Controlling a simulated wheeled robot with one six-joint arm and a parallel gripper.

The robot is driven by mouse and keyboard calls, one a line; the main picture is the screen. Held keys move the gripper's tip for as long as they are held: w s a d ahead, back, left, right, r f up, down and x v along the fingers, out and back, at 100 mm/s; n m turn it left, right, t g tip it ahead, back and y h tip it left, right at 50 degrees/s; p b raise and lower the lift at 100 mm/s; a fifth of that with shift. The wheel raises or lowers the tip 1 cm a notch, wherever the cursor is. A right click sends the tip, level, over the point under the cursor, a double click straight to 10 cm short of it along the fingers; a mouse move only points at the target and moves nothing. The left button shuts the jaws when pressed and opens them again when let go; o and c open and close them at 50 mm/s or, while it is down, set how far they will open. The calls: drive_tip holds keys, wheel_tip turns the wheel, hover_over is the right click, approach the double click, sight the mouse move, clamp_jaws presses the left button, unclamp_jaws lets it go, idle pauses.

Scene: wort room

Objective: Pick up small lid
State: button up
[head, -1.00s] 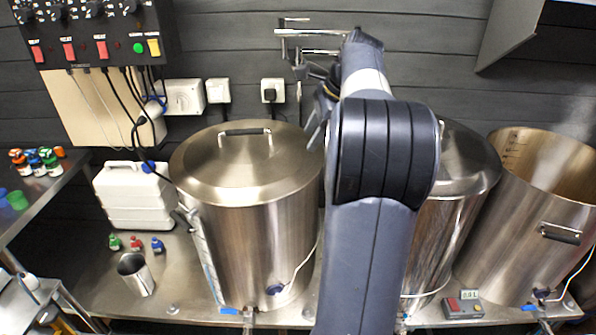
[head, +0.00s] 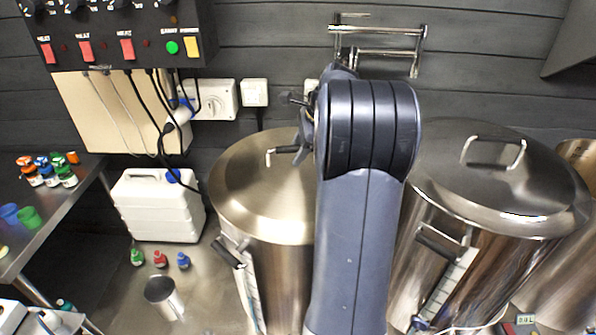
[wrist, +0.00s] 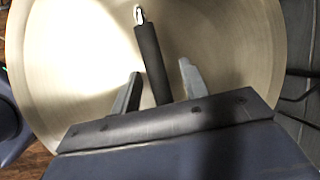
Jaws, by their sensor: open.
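A round steel lid (head: 245,190) with a dark handle lies on the left pot, partly hidden behind my arm. In the wrist view the lid (wrist: 230,50) fills most of the picture, and its black bar handle (wrist: 150,55) runs between my two fingers. My gripper (wrist: 158,80) is open, with one finger on each side of the handle and a gap to both. Whether the fingers are down at handle height I cannot tell. In the head view my gripper (head: 290,152) is over the left lid, mostly hidden by my arm. A second steel lid (head: 490,175) covers the middle pot.
An open pot (head: 578,150) is at the right edge. A white canister (head: 158,205), small bottles (head: 160,259) and a steel cup (head: 164,296) stand left of the left pot. A control box (head: 115,35) and wall rack (head: 380,45) are behind.

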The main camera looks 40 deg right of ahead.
clamp_jaws()
drive_tip(key=shift+r, duration=0.25)
idle(0.3)
